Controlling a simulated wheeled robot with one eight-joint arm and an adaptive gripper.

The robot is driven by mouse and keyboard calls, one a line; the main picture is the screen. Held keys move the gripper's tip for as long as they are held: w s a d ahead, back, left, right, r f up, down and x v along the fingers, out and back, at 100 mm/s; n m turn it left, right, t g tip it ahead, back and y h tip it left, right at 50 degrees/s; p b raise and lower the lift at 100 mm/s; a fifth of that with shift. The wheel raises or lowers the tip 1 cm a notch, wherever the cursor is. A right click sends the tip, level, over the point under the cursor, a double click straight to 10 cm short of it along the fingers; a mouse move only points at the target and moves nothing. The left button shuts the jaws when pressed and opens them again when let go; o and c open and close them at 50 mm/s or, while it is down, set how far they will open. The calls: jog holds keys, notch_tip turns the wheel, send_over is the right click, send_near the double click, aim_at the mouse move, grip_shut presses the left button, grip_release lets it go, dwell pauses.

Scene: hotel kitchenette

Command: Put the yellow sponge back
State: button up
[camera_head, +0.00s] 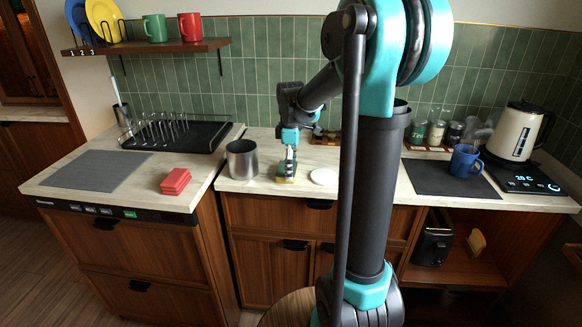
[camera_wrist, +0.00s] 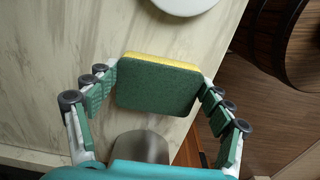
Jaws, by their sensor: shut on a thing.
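My gripper (camera_head: 288,165) points down over the middle counter. It is shut on the yellow sponge (camera_head: 284,180), which sits low at the countertop; I cannot tell whether it touches the surface. In the wrist view my gripper (camera_wrist: 158,88) has its fingers against both sides of the sponge (camera_wrist: 155,92). The sponge's dark green face is toward the camera, with a yellow edge along the top.
A metal canister (camera_head: 242,159) stands left of the sponge and a white round disc (camera_head: 323,177) lies to its right. A red block stack (camera_head: 176,181), grey mat (camera_head: 97,170) and black rack tray (camera_head: 178,136) are on the left counter. A blue mug (camera_head: 465,160) and kettle (camera_head: 516,130) stand right.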

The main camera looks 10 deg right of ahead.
jog(key=o, duration=1.2)
notch_tip(320, 180, up, 12)
jog(key=shift+r, duration=0.15)
